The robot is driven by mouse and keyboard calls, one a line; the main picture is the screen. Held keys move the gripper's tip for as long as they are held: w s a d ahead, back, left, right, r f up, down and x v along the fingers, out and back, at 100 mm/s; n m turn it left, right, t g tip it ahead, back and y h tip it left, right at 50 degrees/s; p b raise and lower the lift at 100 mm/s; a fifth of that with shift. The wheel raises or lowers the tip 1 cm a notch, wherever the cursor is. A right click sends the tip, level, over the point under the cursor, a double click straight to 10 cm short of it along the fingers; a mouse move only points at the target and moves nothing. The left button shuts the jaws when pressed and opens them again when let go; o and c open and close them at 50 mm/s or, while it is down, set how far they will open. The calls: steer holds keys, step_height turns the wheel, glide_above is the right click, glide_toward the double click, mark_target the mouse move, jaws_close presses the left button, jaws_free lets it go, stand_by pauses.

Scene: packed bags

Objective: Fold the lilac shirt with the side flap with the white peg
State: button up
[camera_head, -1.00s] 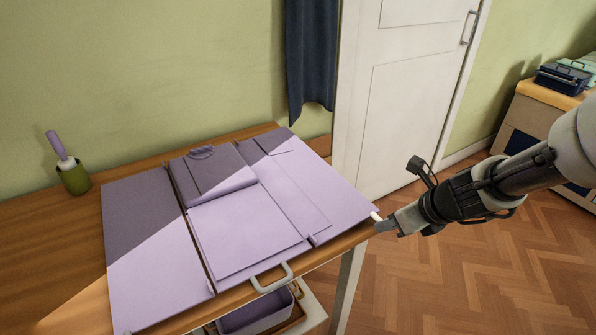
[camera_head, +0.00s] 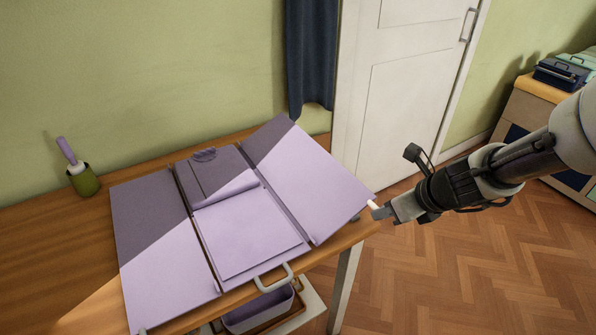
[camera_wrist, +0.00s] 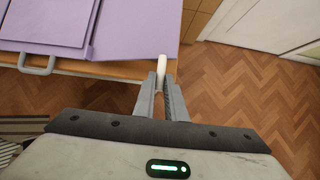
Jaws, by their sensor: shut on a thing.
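The lilac shirt (camera_head: 247,235) lies on the middle panel of a lilac folding board (camera_head: 165,250), its collar end toward the wall. The board's right side flap (camera_head: 310,175) is tilted up, its outer edge raised off the table. The white peg (camera_head: 373,204) sticks out from this flap's near outer corner. My gripper (camera_head: 381,212) is shut on the peg, beyond the table's right edge. In the wrist view the peg (camera_wrist: 161,65) stands between the fingertips (camera_wrist: 160,82). I cannot tell how much shirt lies on the raised flap.
A green pot (camera_head: 84,182) with a lilac-handled tool stands at the table's back left. A lilac bin (camera_head: 258,313) is below the table. Open floor lies to the right, before a white door (camera_head: 405,110).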

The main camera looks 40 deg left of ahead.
steer(key=shift+f, duration=0.1)
steer(key=r+p, duration=0.1)
steer(key=s+r+p, duration=0.1)
steer(key=r+p, duration=0.1)
steer(key=shift+s+a, duration=0.3)
steer(key=shift+r, duration=0.2)
steer(key=s+r+p, duration=0.2)
steer(key=shift+a+r+p, duration=0.3)
steer(key=shift+a, duration=0.1)
